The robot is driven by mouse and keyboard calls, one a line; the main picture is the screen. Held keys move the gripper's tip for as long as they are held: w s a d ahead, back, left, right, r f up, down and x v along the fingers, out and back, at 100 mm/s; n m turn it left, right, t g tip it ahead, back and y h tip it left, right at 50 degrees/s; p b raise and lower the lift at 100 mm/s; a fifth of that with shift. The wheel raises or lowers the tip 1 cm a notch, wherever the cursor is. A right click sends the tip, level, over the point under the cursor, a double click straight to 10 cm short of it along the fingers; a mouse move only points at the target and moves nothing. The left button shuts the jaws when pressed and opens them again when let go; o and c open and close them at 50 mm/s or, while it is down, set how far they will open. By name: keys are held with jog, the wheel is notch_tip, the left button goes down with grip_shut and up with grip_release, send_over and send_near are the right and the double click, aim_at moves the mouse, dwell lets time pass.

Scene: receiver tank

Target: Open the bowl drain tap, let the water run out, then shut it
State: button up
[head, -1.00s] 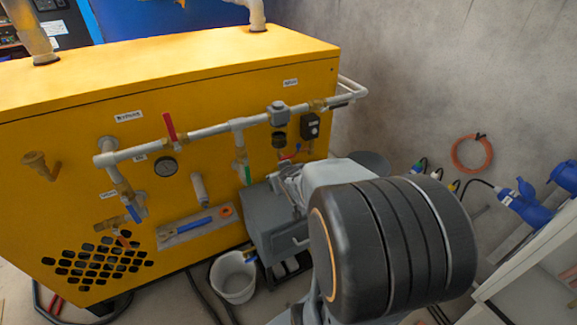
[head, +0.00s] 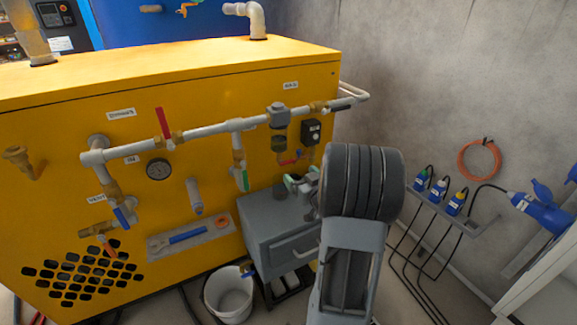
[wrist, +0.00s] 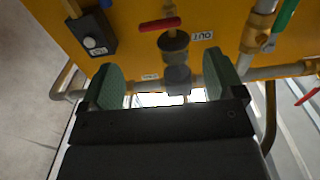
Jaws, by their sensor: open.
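The filter bowl (head: 279,143), dark under a grey head (head: 278,112), hangs from the pipe on the yellow cabinet's front. A red lever (head: 290,161), which looks like its drain tap, sits just below it. In the wrist view the red lever (wrist: 160,24) lies crosswise beyond the dark bowl (wrist: 174,42). My gripper (head: 302,184) is below and in front of the bowl; in the wrist view my gripper (wrist: 162,77) has its green-padded fingers spread, with nothing gripped. The lever is beyond the fingertips, apart from them. I cannot tell whether water runs.
A grey drawer unit (head: 282,230) stands below the bowl, and a white bucket (head: 230,295) is on the floor to its left. A small black box (head: 311,131) is right of the bowl. A red-handled valve (head: 162,124) and a green-handled valve (head: 243,175) are to the left.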

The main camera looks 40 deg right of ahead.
aim_at(288, 162)
jog(key=w, duration=0.5)
jog(key=w+d+b, duration=0.1)
jog(key=w, duration=0.2)
jog(key=shift+w+d, duration=0.1)
jog(key=shift+w, duration=0.1)
jog(key=shift+c, duration=0.3)
jog(key=c, duration=0.9)
jog(key=shift+o, duration=0.2)
jog(key=m+p, duration=0.1)
jog(key=m, duration=0.3)
jog(key=f+m+p, duration=0.1)
jog(key=m+p, duration=0.1)
jog(key=m, duration=0.1)
jog(key=m+p, duration=0.2)
jog(key=m, duration=0.2)
jog(key=shift+a+f+m, duration=0.2)
jog(key=shift+m, duration=0.1)
